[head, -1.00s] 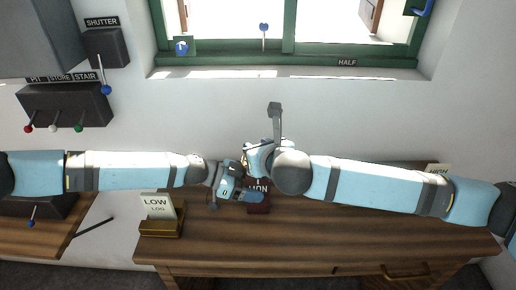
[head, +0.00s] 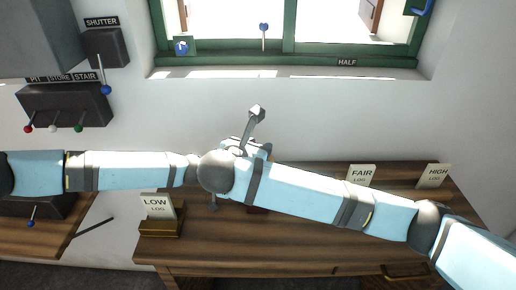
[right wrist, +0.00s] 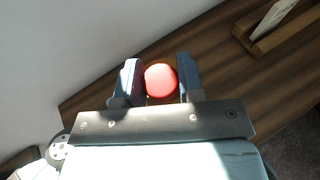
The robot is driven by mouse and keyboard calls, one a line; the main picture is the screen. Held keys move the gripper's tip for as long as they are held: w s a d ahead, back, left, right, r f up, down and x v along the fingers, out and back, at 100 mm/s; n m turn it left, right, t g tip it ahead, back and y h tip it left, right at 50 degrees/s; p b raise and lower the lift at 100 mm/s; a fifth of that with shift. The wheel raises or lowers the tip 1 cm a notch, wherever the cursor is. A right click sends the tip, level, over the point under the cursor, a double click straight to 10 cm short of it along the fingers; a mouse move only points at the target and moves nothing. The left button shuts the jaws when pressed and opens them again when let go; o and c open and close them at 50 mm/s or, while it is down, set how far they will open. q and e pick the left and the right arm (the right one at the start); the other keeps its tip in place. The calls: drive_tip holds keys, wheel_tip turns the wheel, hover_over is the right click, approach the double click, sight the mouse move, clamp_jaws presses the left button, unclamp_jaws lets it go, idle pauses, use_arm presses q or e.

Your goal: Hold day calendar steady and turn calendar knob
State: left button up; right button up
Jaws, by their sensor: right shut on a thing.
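The day calendar (head: 258,210) is almost wholly covered by my right arm in the head view. Only a dark red sliver shows below the arm, and its face is hidden. In the right wrist view a round red knob (right wrist: 161,81) sits between the two fingers of my right gripper (right wrist: 158,72), which is shut on it. In the head view my right forearm crosses over the calendar and hides my left gripper. My left arm reaches in from the left and ends behind my right wrist.
Cards reading LOW (head: 156,207), FAIR (head: 362,174) and HIGH (head: 434,175) stand on the wooden desk (head: 300,245). A lever box (head: 62,103) and a SHUTTER box (head: 106,46) are on the wall at left. A green-framed window (head: 290,61) is behind.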

drive_tip(key=shift+s+a+m, duration=0.1)
drive_tip(key=shift+a+m, duration=0.3)
drive_tip(key=shift+a, duration=0.1)
drive_tip(key=shift+g+h, duration=0.4)
drive_tip(key=shift+h, duration=0.1)
drive_tip(key=shift+d+m+g+h, duration=0.35)
drive_tip(key=shift+m+h, duration=0.15)
drive_tip(key=shift+m, duration=0.3)
drive_tip(key=shift+d+m+g+h, duration=0.2)
drive_tip(key=shift+m+g+h, duration=0.65)
drive_tip(key=shift+m+h, duration=0.15)
drive_tip(key=shift+d+f+m+h, duration=0.1)
drive_tip(key=shift+d+m+h, duration=0.05)
drive_tip(key=shift+m+h, duration=0.15)
drive_tip(key=o, duration=0.9)
